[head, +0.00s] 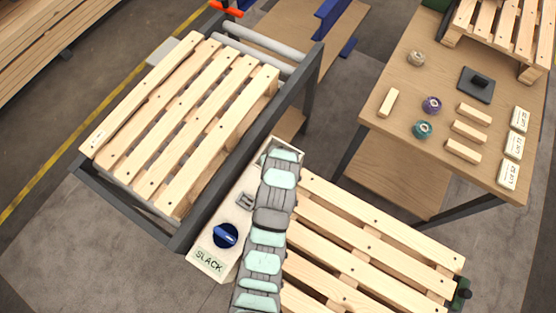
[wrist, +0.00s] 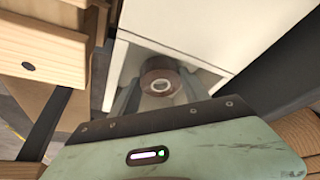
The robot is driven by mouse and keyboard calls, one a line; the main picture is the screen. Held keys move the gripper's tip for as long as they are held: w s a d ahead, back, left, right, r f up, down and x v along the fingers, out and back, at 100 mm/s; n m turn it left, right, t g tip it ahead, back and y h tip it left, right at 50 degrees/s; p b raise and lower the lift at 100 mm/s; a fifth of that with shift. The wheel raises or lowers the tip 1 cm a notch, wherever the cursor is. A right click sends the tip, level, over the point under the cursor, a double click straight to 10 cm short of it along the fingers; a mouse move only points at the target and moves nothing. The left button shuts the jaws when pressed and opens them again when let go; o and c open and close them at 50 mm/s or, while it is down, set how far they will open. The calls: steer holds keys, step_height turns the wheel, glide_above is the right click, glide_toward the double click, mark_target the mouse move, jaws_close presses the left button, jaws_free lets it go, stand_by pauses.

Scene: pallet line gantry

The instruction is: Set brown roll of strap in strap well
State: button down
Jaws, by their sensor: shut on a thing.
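The brown roll of strap (wrist: 160,80) shows in the wrist view, with a pale ring around its centre hole. My gripper (wrist: 158,90) is shut on it, one grey finger on each side. The roll is at the grey strap well (wrist: 205,76), a recess in the white box (wrist: 150,30). I cannot tell whether it touches the well's floor. In the head view my arm covers the roll and most of the well at the far end of the box (head: 232,212).
The box carries a blue knob (head: 225,235) and a SLACK label (head: 209,262). Pallets lie left (head: 180,120) and right (head: 375,235) of it. The table (head: 400,95) holds beige (head: 416,58), purple (head: 432,105) and teal (head: 422,129) rolls, wooden blocks and cards.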

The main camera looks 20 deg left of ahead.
steer(key=c, duration=0.8)
jaws_free()
